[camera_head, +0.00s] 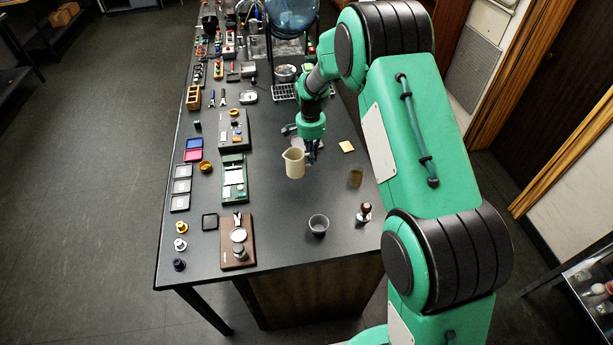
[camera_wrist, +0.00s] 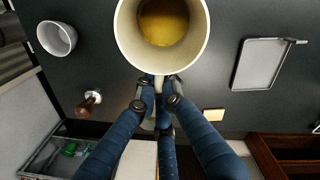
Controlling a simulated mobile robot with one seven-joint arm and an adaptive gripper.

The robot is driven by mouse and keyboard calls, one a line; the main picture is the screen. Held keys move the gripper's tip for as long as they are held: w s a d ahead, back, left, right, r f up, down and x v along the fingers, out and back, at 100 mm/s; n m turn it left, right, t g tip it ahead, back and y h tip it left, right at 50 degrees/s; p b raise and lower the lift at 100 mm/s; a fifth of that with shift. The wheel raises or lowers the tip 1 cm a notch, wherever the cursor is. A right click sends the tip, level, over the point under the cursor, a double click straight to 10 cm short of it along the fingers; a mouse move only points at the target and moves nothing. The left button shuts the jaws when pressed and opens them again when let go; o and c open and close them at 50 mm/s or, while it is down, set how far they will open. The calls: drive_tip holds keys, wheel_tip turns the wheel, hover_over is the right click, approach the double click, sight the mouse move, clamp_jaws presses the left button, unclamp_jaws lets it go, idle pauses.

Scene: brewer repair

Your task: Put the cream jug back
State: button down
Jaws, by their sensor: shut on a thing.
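The cream jug (camera_head: 294,163), pale with a spout, is upright over the dark worktop at the middle of the head view. In the wrist view the jug (camera_wrist: 123,40) shows from above, with a yellow-brown inside or content low in it. My gripper (camera_head: 310,154) is at the jug's right side. In the wrist view my gripper (camera_wrist: 157,86) is shut on the jug's handle. I cannot tell for sure whether the jug's base touches the worktop.
A grey cup (camera_head: 318,225), a stamp (camera_head: 364,213), an amber glass (camera_head: 355,177) and a yellow note (camera_head: 347,147) stand or lie nearby. A brown board with parts (camera_head: 238,242) and a green device (camera_head: 234,178) are to the left. Bare worktop (camera_head: 275,200) lies between.

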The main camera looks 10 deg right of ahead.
drive_tip(key=shift+f, duration=2.3)
drive_tip(key=shift+f+p, duration=0.4)
drive_tip(key=shift+f, duration=1.45)
drive_tip(key=shift+f, duration=0.2)
drive_tip(key=c, duration=1.9)
unclamp_jaws()
drive_tip(key=shift+r, duration=0.1)
wheel_tip(320, 180, up, 12)
drive_tip(key=b, duration=0.1)
drive_tip(key=shift+w+a, duration=0.2)
drive_tip(key=shift+w, duration=0.05)
drive_tip(key=shift+r, duration=0.1)
